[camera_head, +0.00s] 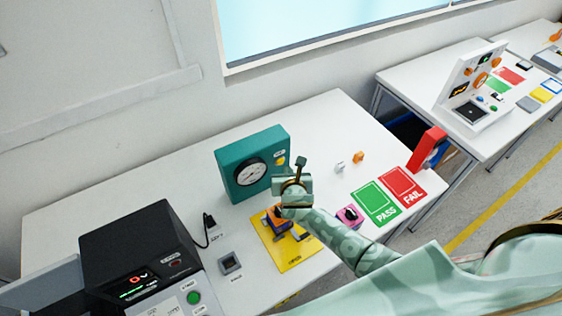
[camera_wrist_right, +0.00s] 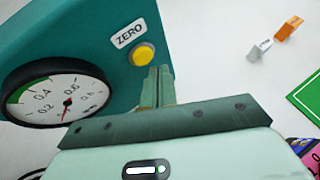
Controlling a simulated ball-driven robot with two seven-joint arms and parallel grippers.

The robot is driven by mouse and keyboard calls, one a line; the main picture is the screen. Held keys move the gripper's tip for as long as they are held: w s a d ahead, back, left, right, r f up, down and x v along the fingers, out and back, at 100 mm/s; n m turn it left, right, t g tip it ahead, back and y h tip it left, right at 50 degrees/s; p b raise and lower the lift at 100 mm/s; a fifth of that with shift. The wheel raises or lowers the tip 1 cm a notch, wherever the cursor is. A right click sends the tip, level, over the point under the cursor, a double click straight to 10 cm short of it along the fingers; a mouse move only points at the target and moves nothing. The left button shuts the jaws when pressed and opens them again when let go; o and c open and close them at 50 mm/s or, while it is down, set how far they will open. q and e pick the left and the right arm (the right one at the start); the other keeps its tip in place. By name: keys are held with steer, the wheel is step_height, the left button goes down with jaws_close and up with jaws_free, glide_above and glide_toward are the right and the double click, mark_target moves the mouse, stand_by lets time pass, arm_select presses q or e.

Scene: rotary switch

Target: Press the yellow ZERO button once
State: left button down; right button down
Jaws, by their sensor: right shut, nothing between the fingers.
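The yellow ZERO button (camera_wrist_right: 144,54) sits on the front face of a teal gauge box (camera_wrist_right: 110,70), under a white ZERO label (camera_wrist_right: 130,34). In the head view the teal box (camera_head: 230,158) stands on the white table, and the button (camera_head: 280,161) shows at its right side. My right gripper (camera_wrist_right: 158,85) is shut and empty, with its fingertips just below and right of the button in the wrist view. I cannot tell whether they touch it. In the head view the right gripper (camera_head: 300,163) is in front of the box's right edge. My left gripper is not in view.
A black instrument (camera_head: 140,255) stands at left. Green PASS (camera_head: 374,203) and red FAIL (camera_head: 402,186) pads lie right. Small white and orange pieces (camera_head: 358,157) lie right of the box.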

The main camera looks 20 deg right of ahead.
steer(key=s, duration=0.1)
steer(key=s+p, duration=0.1)
steer(key=s, duration=0.2)
steer(key=shift+s+d+p, duration=0.35)
steer(key=shift+p, duration=0.05)
stand_by(0.6)
